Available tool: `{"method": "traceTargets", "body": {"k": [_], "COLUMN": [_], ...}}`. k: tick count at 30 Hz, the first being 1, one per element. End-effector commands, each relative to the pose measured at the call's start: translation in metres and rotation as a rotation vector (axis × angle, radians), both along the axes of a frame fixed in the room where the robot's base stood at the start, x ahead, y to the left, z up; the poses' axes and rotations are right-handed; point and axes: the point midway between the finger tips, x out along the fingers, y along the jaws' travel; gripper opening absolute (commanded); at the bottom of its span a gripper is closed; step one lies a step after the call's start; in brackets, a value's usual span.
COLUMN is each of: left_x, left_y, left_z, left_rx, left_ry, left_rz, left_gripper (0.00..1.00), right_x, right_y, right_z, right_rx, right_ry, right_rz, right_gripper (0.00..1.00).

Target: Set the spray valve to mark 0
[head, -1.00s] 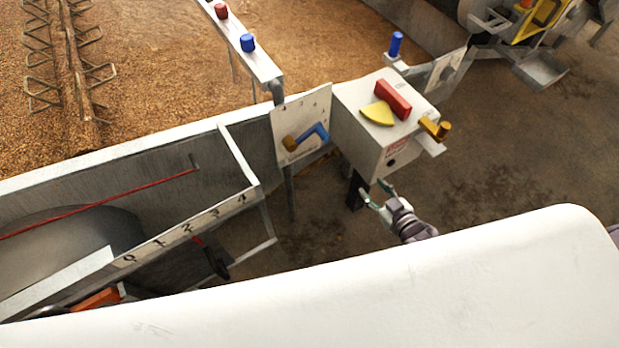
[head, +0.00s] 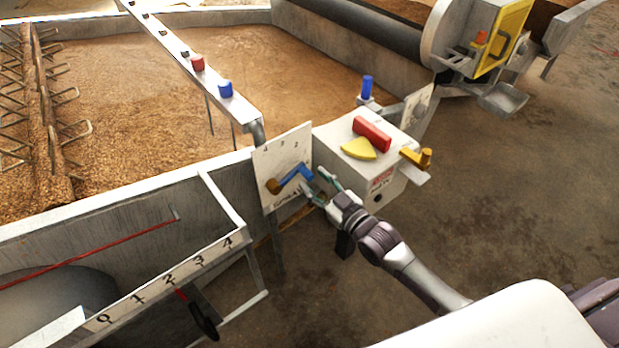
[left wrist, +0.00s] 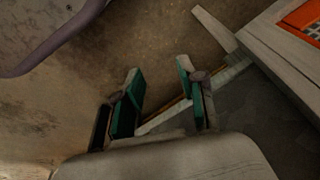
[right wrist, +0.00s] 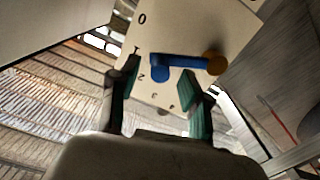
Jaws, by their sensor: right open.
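The spray valve is a white plate (head: 287,153) with numbered marks, a brass knob (head: 272,186) and a blue lever (head: 296,174) pointing right. My right gripper (head: 318,184) is open at the handle end. Its fingers (right wrist: 157,82) are on either side of the handle, with no clear contact. My left gripper (left wrist: 155,92) is open and empty, seen only in the left wrist view.
Right of the plate stands a white box (head: 360,165) with a red handle (head: 372,133), a yellow sector (head: 358,149) and an orange lever (head: 415,157). A metal trough with a 0–4 scale (head: 170,278) lies at left. Open floor (head: 480,210) lies to the right.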

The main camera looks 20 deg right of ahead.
Motion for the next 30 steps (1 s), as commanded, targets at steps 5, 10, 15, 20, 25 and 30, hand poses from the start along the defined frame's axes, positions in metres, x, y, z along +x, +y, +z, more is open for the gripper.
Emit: {"method": "traceTargets", "body": {"k": [5, 10, 15, 20, 25, 30], "left_x": [0.003, 0.004, 0.004, 0.004, 0.004, 0.004], "left_y": [0.0, 0.0, 0.0, 0.0, 0.0, 0.0], "left_z": [0.011, 0.015, 0.015, 0.015, 0.015, 0.015], "left_rx": [0.0, 0.0, 0.0, 0.0, -0.001, -0.001], "left_ry": [-0.006, -0.009, -0.008, -0.009, -0.009, -0.009], "left_rz": [0.001, 0.001, 0.001, 0.001, 0.001, 0.001], "left_gripper": [0.4, 0.4, 0.4, 0.4, 0.4, 0.4], "right_x": [0.02, 0.025, 0.025, 0.025, 0.025, 0.025], "right_y": [0.007, 0.009, 0.009, 0.009, 0.009, 0.009], "right_z": [-0.001, -0.001, -0.001, -0.001, -0.001, 0.0], "right_rx": [0.0, 0.0, 0.0, 0.001, 0.001, 0.001], "right_ry": [-0.001, 0.001, 0.001, 0.001, 0.001, 0.001], "right_rz": [0.0, 0.0, 0.0, 0.0, 0.0, 0.0], "right_gripper": [0.47, 0.47, 0.47, 0.29, 0.01, 0.0]}}
